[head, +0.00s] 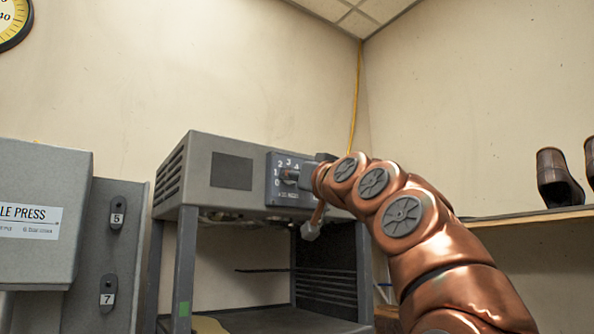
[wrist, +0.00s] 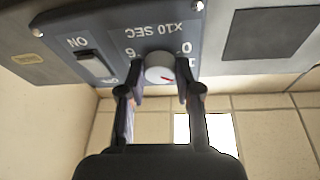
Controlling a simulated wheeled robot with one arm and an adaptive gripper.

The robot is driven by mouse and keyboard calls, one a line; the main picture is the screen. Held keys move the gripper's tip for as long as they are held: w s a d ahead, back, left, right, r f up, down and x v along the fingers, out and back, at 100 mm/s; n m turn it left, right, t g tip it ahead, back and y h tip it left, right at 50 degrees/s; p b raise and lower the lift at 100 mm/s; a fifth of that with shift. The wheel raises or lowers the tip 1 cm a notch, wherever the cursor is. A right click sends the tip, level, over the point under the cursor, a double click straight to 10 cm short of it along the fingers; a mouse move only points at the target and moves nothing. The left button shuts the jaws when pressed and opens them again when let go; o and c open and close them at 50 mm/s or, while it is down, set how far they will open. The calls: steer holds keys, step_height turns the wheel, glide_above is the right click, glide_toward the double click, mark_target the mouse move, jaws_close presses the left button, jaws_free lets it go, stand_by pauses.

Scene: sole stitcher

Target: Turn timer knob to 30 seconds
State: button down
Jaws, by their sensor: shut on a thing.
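The timer knob (wrist: 158,68) is a round, pale knob with a red pointer line. It sits on a dark dial panel marked X10 SEC (wrist: 158,31), which appears upside down in the wrist view. The pointer slants to the lower right in that view, on the side where 0 and 1 are printed. My gripper (wrist: 158,88) has one finger on each side of the knob and is shut on it. In the head view the dial panel (head: 278,162) shows numbers 0 to 4, and my gripper (head: 303,178) covers its right part.
An ON switch (wrist: 91,62) is beside the knob on the same panel. The grey machine (head: 228,141) stands on legs with an open bay below. A grey press (head: 40,185) is at left. A shelf (head: 530,216) with brown shoes (head: 557,178) is at right.

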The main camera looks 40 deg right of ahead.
steer(key=shift+a+r+m+g+h+p, duration=0.1)
steer(key=shift+m+g+h+p, duration=0.65)
steer(key=shift+m, duration=1.45)
steer(key=shift+a+r+m+g+h+p, duration=0.25)
steer(key=shift+m+p, duration=0.75)
steer(key=shift+m, duration=1.2)
steer(key=shift+d+m+g+h+p, duration=0.1)
steer(key=shift+m+g+h+p, duration=0.65)
steer(key=shift+m, duration=1.45)
steer(key=shift+y, duration=0.25)
steer(key=c, duration=0.8)
jaws_free()
steer(key=shift+v, duration=6)
steer(key=shift+f, duration=0.15)
